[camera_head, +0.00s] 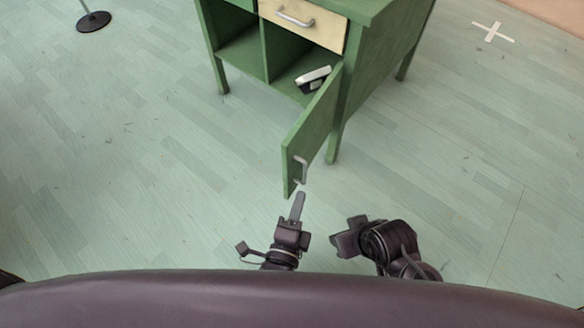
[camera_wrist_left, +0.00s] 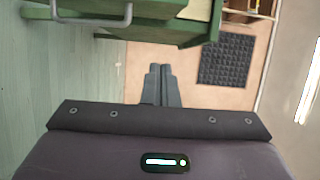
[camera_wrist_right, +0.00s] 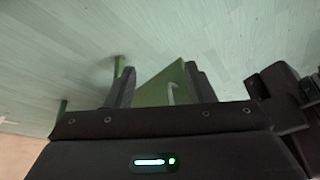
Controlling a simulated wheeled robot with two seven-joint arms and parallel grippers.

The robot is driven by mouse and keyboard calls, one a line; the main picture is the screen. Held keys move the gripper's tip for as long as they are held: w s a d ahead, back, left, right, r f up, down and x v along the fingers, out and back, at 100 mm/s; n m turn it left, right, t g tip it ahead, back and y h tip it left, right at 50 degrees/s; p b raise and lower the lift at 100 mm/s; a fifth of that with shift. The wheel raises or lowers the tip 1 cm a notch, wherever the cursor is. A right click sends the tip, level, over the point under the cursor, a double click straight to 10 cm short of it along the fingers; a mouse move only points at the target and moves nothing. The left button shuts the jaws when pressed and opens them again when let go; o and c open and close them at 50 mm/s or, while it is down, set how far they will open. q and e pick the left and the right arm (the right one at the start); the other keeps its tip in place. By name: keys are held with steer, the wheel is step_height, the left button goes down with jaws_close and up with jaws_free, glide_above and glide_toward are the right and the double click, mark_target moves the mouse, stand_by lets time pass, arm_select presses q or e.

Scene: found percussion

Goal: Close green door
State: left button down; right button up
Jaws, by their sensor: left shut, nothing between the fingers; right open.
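The green door (camera_head: 312,130) of the green cabinet (camera_head: 385,60) stands swung open toward me. Its pale bar handle (camera_head: 300,169) is near the free edge, on the face turned right. My left gripper (camera_head: 298,205) is shut and empty, just in front of the door's free lower corner; its closed fingers show in the left wrist view (camera_wrist_left: 161,85). My right gripper (camera_head: 346,236) is open and empty, to the right of the left one and nearer me. In the right wrist view, the door (camera_wrist_right: 160,88) and its handle (camera_wrist_right: 171,93) appear between the open fingers, beyond them.
A grey and dark object (camera_head: 314,79) lies in the compartment behind the door. A cream drawer (camera_head: 303,20) is above it. A round stand base (camera_head: 93,22) is far left. The floor around the door is clear.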

arm_select(q)
steer(key=b, duration=0.3)
glide_above(293, 158)
steer(key=d+v, duration=0.1)
steer(key=v, duration=0.3)
steer(key=shift+w+d+r, duration=0.1)
steer(key=shift+d+r, duration=0.05)
steer(key=shift+r, duration=0.1)
arm_select(e)
steer(key=w+a+r+t+y, duration=0.2)
steer(key=w+a+t, duration=0.1)
steer(key=w+a, duration=0.1)
steer(key=shift+w+r+n+t, duration=0.15)
steer(key=shift+r+n+t, duration=0.15)
steer(key=shift+r, duration=0.1)
